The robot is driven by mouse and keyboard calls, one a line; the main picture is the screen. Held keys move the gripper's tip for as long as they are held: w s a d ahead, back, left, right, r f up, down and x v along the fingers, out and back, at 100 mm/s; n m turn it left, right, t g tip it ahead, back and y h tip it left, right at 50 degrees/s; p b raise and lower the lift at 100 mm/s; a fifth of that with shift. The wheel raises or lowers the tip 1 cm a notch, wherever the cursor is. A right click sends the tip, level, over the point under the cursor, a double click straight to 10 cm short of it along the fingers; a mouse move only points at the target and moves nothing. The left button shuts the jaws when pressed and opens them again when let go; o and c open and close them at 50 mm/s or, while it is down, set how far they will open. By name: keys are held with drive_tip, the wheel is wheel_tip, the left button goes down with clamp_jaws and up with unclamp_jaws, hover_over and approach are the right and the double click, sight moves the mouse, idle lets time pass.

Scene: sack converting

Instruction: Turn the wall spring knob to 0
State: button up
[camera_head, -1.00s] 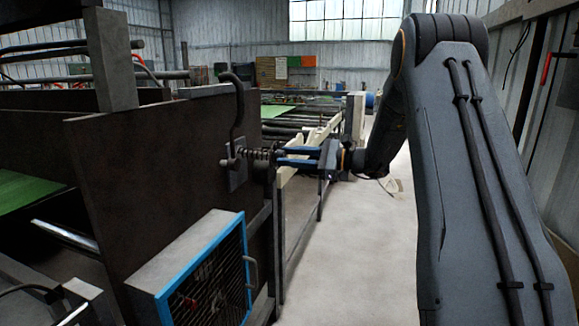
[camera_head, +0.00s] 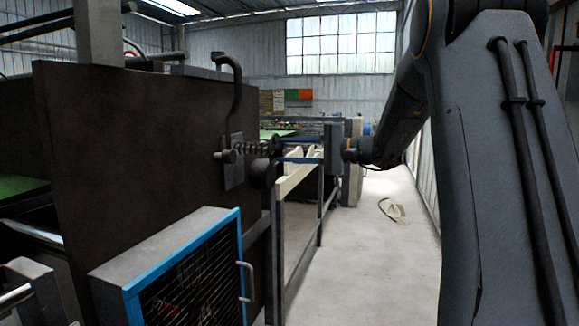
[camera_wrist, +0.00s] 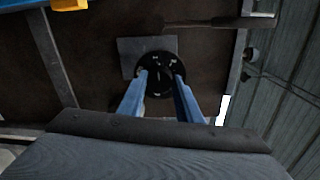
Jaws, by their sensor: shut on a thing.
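The wall spring knob shows in the wrist view as a round black dial (camera_wrist: 160,62) with small white marks, in front of a grey plate (camera_wrist: 128,47) on the dark panel. The marks are too small to read. My gripper (camera_wrist: 160,80) has its two blue fingers on either side of the knob, shut on it.
A blue-framed box with a grille (camera_head: 190,275) stands low in front of the dark panel (camera_head: 130,150). A bent pipe (camera_head: 236,95) rises above the spring. Pale rails (camera_head: 295,178) run behind the fingers. The floor (camera_head: 375,260) to the right is mostly clear.

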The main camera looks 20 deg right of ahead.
drive_tip(key=n+b, duration=0.2)
drive_tip(key=b, duration=0.2)
drive_tip(key=n+b, duration=0.2)
drive_tip(key=b, duration=0.2)
drive_tip(key=shift+f+n, duration=0.3)
drive_tip(key=shift+f, duration=0.05)
drive_tip(key=n+b, duration=0.2)
drive_tip(key=b, duration=0.2)
drive_tip(key=shift+r+t, duration=0.1)
drive_tip(key=shift+t, duration=0.2)
drive_tip(key=shift+r+n+b, duration=0.1)
drive_tip(key=shift+n+b, duration=0.3)
drive_tip(key=shift+b, duration=0.2)
drive_tip(key=o, duration=1)
drive_tip(key=shift+o, duration=0.2)
drive_tip(key=v, duration=0.7)
drive_tip(key=shift+s+d+p, duration=0.3)
drive_tip(key=shift+p, duration=0.05)
